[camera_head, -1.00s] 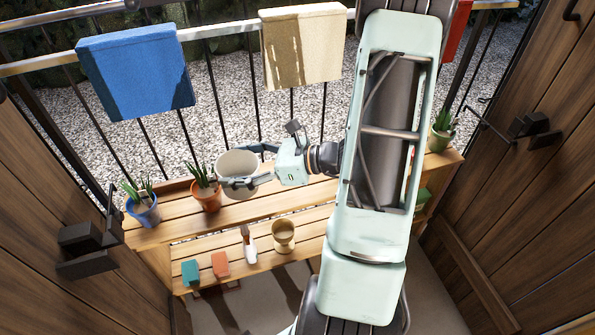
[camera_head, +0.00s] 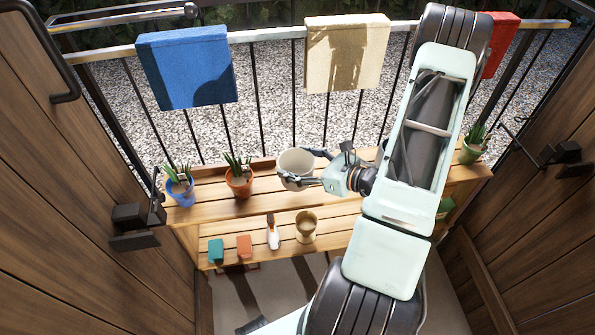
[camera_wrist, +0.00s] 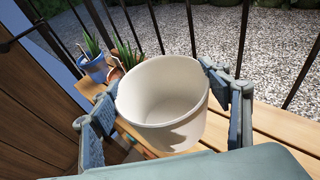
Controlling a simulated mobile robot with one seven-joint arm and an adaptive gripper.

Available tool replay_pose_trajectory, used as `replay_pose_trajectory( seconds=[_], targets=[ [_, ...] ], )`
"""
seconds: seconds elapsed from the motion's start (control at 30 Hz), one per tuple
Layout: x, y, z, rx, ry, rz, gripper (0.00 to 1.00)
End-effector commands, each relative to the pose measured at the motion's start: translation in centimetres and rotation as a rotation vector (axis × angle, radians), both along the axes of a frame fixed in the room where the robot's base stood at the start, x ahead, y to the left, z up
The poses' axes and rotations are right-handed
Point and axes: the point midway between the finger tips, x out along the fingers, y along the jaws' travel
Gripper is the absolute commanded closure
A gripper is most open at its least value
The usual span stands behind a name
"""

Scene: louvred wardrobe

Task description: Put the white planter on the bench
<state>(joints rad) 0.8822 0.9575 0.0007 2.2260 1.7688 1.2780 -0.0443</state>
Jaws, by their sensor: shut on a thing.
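The white planter (camera_head: 296,165) is a plain, empty round pot, held upright between the fingers of my gripper (camera_head: 305,168). In the wrist view the planter (camera_wrist: 163,101) fills the space between the two blue-grey finger pads, its open mouth towards the camera. The bench (camera_head: 205,203) is a wooden two-level slatted stand against the railing; its top (camera_wrist: 275,127) also shows beyond the planter in the wrist view. The planter is over the bench's top level; whether its base touches the slats is hidden.
On the bench top stand a blue pot (camera_head: 180,190) and a terracotta pot (camera_head: 239,181) left of the planter, and a green pot (camera_head: 473,148) at the right. The lower shelf holds a tan pot (camera_head: 306,225), a hand tool (camera_head: 272,232) and small blocks. Wooden doors flank both sides.

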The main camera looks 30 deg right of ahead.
Motion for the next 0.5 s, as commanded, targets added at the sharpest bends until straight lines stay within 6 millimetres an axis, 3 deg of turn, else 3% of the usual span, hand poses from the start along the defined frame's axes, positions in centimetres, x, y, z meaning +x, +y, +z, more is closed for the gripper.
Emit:
replay_pose_trajectory(
  seconds=[0.1,0.37,0.5],
  targets=[
    [1.5,-0.5,-2.3,0.002,0.000,0.002,0.55],
    [2.8,-1.1,-3.8,0.002,0.000,0.001,0.55],
    [3.4,-1.3,-5.5,0.003,0.003,0.000,0.55]
  ],
)
